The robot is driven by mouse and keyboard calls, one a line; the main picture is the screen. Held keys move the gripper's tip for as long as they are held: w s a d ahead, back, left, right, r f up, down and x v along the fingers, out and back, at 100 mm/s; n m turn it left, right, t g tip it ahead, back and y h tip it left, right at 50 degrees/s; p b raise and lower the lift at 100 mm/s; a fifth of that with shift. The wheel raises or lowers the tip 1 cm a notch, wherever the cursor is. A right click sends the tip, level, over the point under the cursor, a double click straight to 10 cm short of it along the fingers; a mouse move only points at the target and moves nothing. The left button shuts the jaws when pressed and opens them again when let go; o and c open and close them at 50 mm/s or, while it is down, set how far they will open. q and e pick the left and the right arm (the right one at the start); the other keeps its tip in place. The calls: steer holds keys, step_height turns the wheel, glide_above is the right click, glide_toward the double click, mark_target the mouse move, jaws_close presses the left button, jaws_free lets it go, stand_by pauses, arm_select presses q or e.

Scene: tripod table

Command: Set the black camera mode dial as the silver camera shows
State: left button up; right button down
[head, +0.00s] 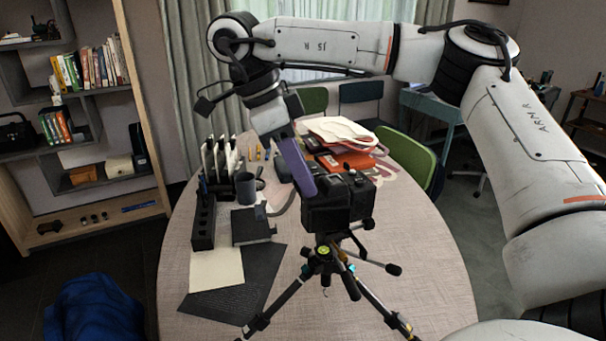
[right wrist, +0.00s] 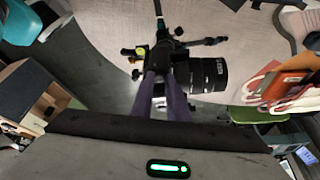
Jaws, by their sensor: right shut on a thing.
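The black camera (head: 340,205) stands on a black tripod (head: 325,262) on the round table. In the right wrist view its ribbed lens (right wrist: 205,75) points right. My right gripper (head: 308,190) reaches down from the upper left to the camera's top left, with its purple fingers close together. In the right wrist view the fingers (right wrist: 166,75) meet the camera body beside the lens. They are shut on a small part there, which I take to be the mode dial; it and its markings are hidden. I cannot make out a silver camera. My left gripper is not in view.
On the table (head: 420,285) are a grey mug (head: 246,188), a black slotted holder (head: 204,222), a dark book (head: 252,226) and a dark mat (head: 262,285). Orange books and papers (head: 345,150) lie behind the camera. The table's right side is clear. A green chair (head: 408,155) stands behind.

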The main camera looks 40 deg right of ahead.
steer(key=n, duration=0.2)
steer(key=n+t, duration=0.1)
steer(key=n, duration=0.1)
steer(key=shift+s+a+h, duration=0.15)
steer(key=shift+s+h, duration=0.05)
steer(key=shift+h, duration=0.2)
steer(key=shift+s+n+t, duration=0.15)
steer(key=shift+n+t, duration=0.55)
steer(key=shift+n, duration=0.9)
steer(key=c, duration=1.7)
jaws_free()
steer(key=v, duration=1)
steer(key=shift+s+a+r, duration=0.15)
steer(key=shift+a, duration=0.05)
